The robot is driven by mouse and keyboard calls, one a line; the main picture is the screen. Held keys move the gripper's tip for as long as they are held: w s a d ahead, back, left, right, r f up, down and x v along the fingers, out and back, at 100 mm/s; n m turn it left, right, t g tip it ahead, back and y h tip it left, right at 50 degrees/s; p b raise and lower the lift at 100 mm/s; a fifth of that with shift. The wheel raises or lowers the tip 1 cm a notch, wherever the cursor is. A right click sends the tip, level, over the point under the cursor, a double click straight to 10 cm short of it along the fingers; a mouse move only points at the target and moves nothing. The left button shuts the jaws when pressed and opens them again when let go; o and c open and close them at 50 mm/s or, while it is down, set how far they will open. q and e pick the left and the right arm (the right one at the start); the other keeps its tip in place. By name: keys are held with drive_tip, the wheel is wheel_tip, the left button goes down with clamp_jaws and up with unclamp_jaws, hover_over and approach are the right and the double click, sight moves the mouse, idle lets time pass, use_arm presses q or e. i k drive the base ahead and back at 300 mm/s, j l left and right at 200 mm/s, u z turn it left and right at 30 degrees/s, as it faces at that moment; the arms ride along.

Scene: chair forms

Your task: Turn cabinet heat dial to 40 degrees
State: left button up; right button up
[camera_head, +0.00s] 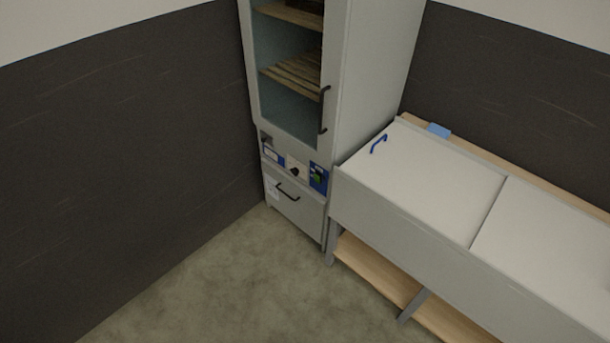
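A tall grey cabinet (371,75) stands in the corner, with a glass door (284,85) and wooden shelves behind it. Below the door is a control panel. A small dark dial (294,172) sits on a light plate in the middle of that panel. Its marks and setting are too small to read. A blue panel with a green part (318,177) is to the right of the dial, and a blue and white label (272,153) is to its left. Neither of my grippers is in view.
A grey bench with a flat lid (430,175) and blue handle (378,143) stands right of the cabinet. A low wooden shelf (375,270) runs beneath it. A drawer with a dark handle (288,192) is below the dial. The floor (230,285) in front is clear.

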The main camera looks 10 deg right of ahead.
sight(295, 170)
drive_tip(key=i+j+z, duration=0.15)
drive_tip(key=z, duration=0.3)
drive_tip(key=i+j+z, duration=0.2)
drive_tip(key=z, duration=0.25)
drive_tip(key=i+j+z, duration=0.1)
drive_tip(key=j+z, duration=0.15)
drive_tip(key=z, duration=0.2)
